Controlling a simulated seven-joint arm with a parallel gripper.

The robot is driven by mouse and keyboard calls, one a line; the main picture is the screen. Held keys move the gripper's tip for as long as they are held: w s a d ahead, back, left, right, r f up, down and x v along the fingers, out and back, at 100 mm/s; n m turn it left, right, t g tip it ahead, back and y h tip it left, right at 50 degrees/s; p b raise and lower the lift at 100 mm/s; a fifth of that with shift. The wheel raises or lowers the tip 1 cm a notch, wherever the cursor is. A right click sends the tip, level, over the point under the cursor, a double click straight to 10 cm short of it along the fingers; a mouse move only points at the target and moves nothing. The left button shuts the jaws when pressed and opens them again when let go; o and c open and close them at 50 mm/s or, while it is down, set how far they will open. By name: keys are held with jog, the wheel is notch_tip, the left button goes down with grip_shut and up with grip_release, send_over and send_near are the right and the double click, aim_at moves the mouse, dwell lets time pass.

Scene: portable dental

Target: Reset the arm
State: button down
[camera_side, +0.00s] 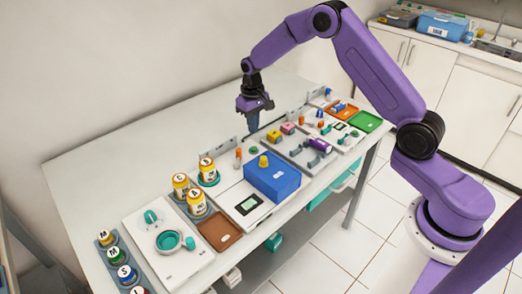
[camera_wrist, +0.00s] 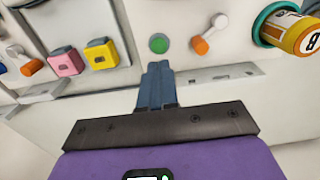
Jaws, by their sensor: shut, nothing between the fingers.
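My purple arm reaches over the white table (camera_side: 110,150) from the right, and my gripper (camera_side: 253,124) hangs above the back part of the table, pointing down. In the wrist view my gripper (camera_wrist: 158,70) has its two blue-grey fingers together, with nothing between them. The fingers are apart from the objects around them. A green button (camera_wrist: 158,44) lies just beyond the fingertips in the wrist view.
A blue box (camera_side: 273,178) with a yellow knob stands in front of my gripper. Yellow labelled bottles (camera_side: 197,202) stand to the left. Pink (camera_wrist: 66,62) and yellow (camera_wrist: 101,54) blocks sit on a panel. Orange (camera_side: 345,110) and green (camera_side: 365,121) trays lie right.

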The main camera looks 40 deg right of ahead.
jog(key=s+a+r+n, duration=0.3)
jog(key=s+a+r, duration=0.25)
jog(key=s, duration=0.45)
jog(key=s+a+r+n, duration=0.3)
jog(key=s+a+r, duration=0.25)
jog(key=s, duration=0.35)
jog(key=s+d+r+n, duration=0.1)
jog(key=s+d+n, duration=0.2)
jog(key=s, duration=0.8)
jog(key=s+d+r+n, duration=0.2)
jog(key=s+d+n, duration=0.1)
jog(key=s, duration=0.8)
jog(key=shift+s+n, duration=0.3)
